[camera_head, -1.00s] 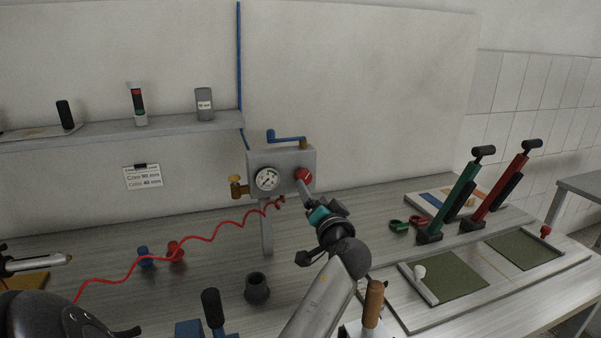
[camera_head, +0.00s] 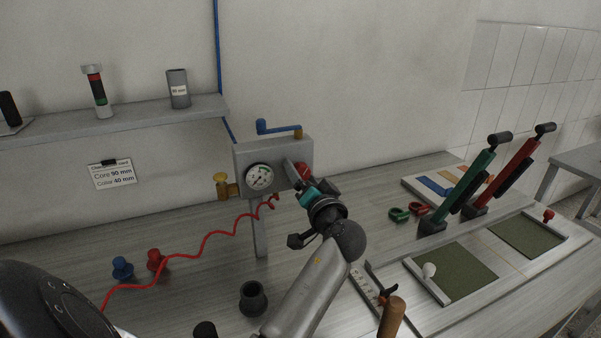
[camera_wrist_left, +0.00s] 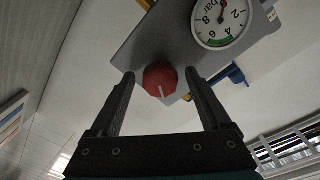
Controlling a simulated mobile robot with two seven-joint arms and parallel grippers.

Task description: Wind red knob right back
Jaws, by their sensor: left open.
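The red knob (camera_head: 303,170) is on the right part of the grey regulator box (camera_head: 245,157), beside its round gauge (camera_head: 259,177). In the left wrist view the knob (camera_wrist_left: 158,80) shows a white line on its face. My left gripper (camera_head: 297,177) is at the knob in the head view. In the left wrist view its fingers (camera_wrist_left: 158,84) are open, one on each side of the knob, with a visible gap to each. The gripper partly hides the knob in the head view. The gauge (camera_wrist_left: 222,22) is partly cut off in the wrist view. My right gripper is not in view.
A blue-handled valve (camera_head: 278,128) tops the box and a brass fitting (camera_head: 222,186) is on its left. A red coiled hose (camera_head: 205,240) runs left over the bench. A dark cup (camera_head: 252,298) stands below. Green (camera_head: 465,180) and red (camera_head: 515,168) levers stand right.

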